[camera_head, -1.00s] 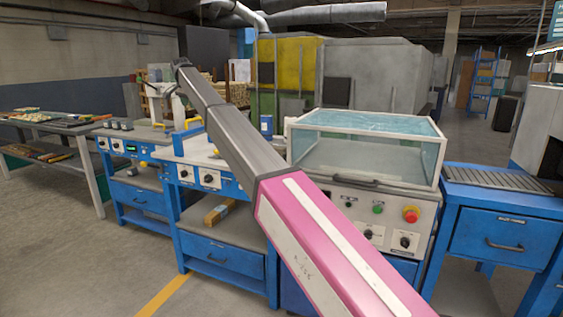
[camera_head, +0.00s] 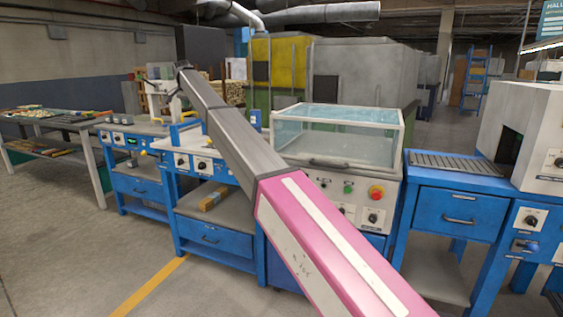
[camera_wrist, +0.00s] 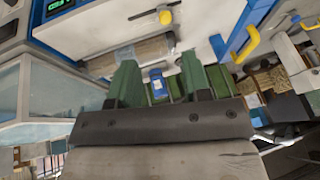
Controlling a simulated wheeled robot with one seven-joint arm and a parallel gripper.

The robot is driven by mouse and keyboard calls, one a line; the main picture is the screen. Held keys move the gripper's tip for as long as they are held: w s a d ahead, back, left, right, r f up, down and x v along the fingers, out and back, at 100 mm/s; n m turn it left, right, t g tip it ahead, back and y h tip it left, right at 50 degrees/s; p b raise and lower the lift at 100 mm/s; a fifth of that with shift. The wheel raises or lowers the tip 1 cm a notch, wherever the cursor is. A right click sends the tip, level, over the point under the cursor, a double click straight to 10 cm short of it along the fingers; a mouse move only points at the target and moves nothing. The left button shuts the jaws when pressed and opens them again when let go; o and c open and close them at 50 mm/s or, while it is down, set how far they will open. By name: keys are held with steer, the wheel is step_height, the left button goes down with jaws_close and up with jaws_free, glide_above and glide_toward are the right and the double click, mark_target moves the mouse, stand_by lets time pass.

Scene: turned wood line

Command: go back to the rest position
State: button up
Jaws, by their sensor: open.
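My gripper (camera_wrist: 160,85) shows in the wrist view with its two green fingers apart and nothing between them. Beyond the gap, a small blue object (camera_wrist: 157,82) shows at a distance, apart from the fingers. In the head view my pink and grey arm reaches up from the bottom right to the upper left. Its far end is small there, and the fingers cannot be made out.
A machine with a clear blue-tinted cover (camera_head: 340,135) stands behind my arm. Blue workbenches (camera_head: 215,240) stand left of it, and a blue bench with a roller top (camera_head: 455,165) stands right. A tool table (camera_head: 50,120) is far left. Open floor lies front left.

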steer(key=s+d+f+n+g, duration=0.1)
steer(key=s+d+f, duration=0.4)
steer(key=d+f, duration=0.7)
steer(key=s+d+f+n+g, duration=0.1)
steer(key=s+d+f, duration=0.4)
steer(key=d+f, duration=0.8)
steer(key=s+d+f+n, duration=0.1)
steer(key=s+d+f, duration=0.4)
steer(key=d+f, duration=0.7)
steer(key=s+d+f+g, duration=0.1)
steer(key=s+d+f, duration=0.5)
steer(key=s+d, duration=0.2)
steer(key=s+d+f+n+g, duration=0.1)
steer(key=s+d+f, duration=0.5)
steer(key=s, duration=0.7)
steer(key=s+d+f+g, duration=0.1)
steer(key=s+d+f, duration=0.5)
steer(key=s+d, duration=0.4)
steer(key=shift+s+n, duration=0.4)
steer(key=shift+s, duration=0.05)
